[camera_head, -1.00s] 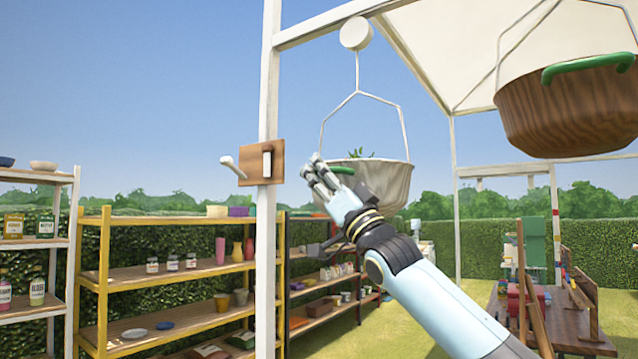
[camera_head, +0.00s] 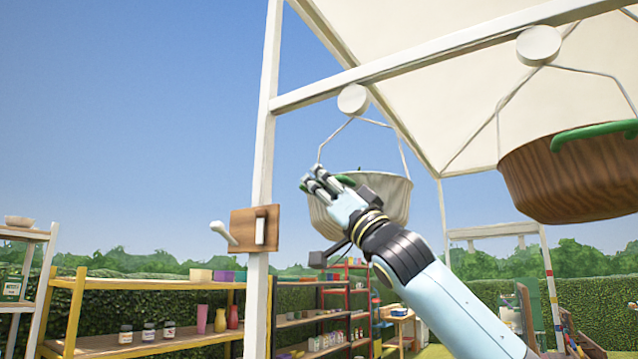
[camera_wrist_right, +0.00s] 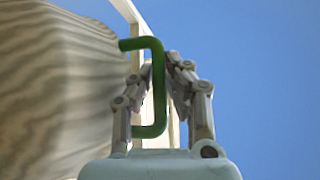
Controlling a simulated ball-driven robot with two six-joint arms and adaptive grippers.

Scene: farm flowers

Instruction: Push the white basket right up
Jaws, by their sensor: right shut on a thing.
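The white basket (camera_head: 388,197) hangs by thin wires from a round white hub (camera_head: 353,99) under the white beam in the head view. It has pale wood grain and a green handle (camera_head: 343,180). My right gripper (camera_head: 311,179) is at the basket's left side, partly in front of it. In the right wrist view, the pale basket wall (camera_wrist_right: 50,90) fills the left, and the green handle (camera_wrist_right: 157,85) passes between the fingers of my right gripper (camera_wrist_right: 160,75), which is shut on it. My left gripper is not in view.
A brown basket (camera_head: 570,180) with a green handle hangs at the right. A white post (camera_head: 262,130) with a wooden plate and lever (camera_head: 222,232) stands left of my right gripper. Shelves (camera_head: 150,340) stand low at the left. Open sky is left of the post.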

